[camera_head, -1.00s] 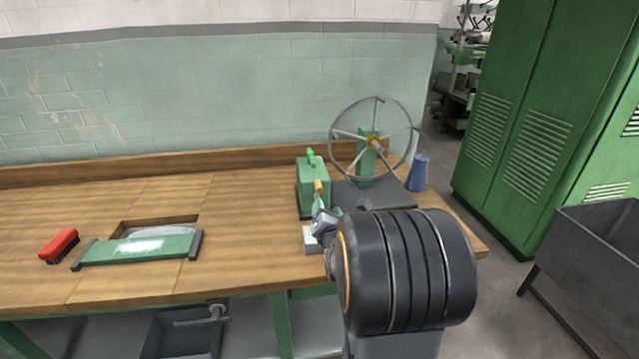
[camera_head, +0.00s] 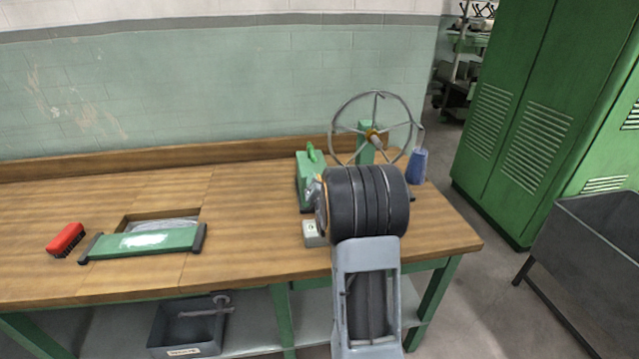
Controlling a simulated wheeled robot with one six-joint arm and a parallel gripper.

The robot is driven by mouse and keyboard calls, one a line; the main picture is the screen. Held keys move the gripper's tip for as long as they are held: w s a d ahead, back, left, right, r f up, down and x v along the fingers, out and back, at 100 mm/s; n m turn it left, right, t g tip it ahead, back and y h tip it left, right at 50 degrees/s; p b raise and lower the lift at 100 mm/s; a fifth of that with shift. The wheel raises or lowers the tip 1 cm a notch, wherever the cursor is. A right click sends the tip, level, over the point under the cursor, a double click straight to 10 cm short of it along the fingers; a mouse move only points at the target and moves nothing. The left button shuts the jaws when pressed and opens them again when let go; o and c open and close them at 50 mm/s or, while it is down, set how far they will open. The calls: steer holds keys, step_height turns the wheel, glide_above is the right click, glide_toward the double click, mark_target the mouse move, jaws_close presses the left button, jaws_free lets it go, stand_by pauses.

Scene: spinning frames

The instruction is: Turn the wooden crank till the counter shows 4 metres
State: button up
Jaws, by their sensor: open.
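The spoked metal wheel (camera_head: 345,102) stands on a green post (camera_head: 364,130) at the right end of the bench, with a yellow-brown hub (camera_head: 373,137). Left of it stands a green box (camera_head: 308,172) with a bright green piece on top. A small pale box (camera_head: 313,234) with a little dial sits in front; its figure is too small to read surely. The wooden crank handle is not visible, as my dark arm covers the area right of the green box. Only a grey edge of my gripper (camera_head: 313,192) shows, beside the green box; it is open, its fingertips mostly hidden.
The middle of the bench is clear. Green lockers (camera_head: 520,110) and a dark metal bin (camera_head: 595,235) stand at the right.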

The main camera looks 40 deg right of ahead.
steer(key=shift+c, duration=0.3)
jaws_close()
steer(key=shift+w+f+b, duration=0.1)
steer(key=shift+f+b, duration=0.05)
steer(key=shift+b, duration=0.3)
